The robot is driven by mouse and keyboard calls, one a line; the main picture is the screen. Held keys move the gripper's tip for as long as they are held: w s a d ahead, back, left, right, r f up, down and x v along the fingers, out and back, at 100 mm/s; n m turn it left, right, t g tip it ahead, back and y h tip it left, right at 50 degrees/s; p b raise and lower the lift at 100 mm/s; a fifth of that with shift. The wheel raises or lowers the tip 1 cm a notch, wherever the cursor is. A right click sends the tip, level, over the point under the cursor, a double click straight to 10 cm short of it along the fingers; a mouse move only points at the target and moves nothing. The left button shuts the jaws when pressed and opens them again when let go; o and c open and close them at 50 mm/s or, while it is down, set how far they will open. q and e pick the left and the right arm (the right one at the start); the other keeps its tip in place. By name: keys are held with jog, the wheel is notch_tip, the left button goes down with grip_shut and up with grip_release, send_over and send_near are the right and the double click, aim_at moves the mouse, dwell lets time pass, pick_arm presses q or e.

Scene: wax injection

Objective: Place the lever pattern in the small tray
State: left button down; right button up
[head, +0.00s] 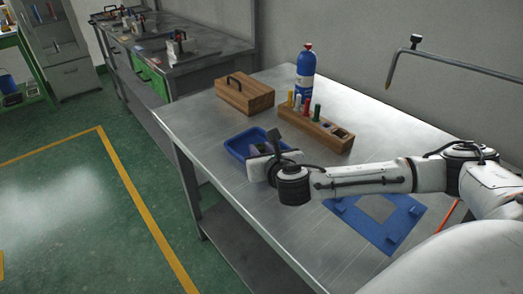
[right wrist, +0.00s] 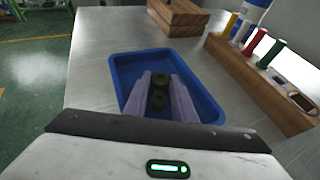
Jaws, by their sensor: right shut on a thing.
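The lever pattern (right wrist: 158,92) is a dark green piece with rounded parts. It sits between the two pale purple fingers of my right gripper (right wrist: 160,92), which is shut on it. The small tray (right wrist: 120,72) is blue and shallow with a raised rim. In the right wrist view the fingers and pattern lie over the tray's inside; I cannot tell whether the pattern touches its floor. In the head view the tray (head: 231,152) is partly covered by my right gripper (head: 262,150), and the pattern cannot be made out. My left gripper is not in view.
A wooden block (head: 318,133) with coloured-handled tools stands right of the tray. A wooden box (head: 244,94) with a handle and a blue bottle (head: 306,72) stand behind. A blue fixture plate (head: 352,220) lies in front of my right arm.

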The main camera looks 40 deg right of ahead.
jog(key=o, duration=1)
jog(key=v, duration=1.2)
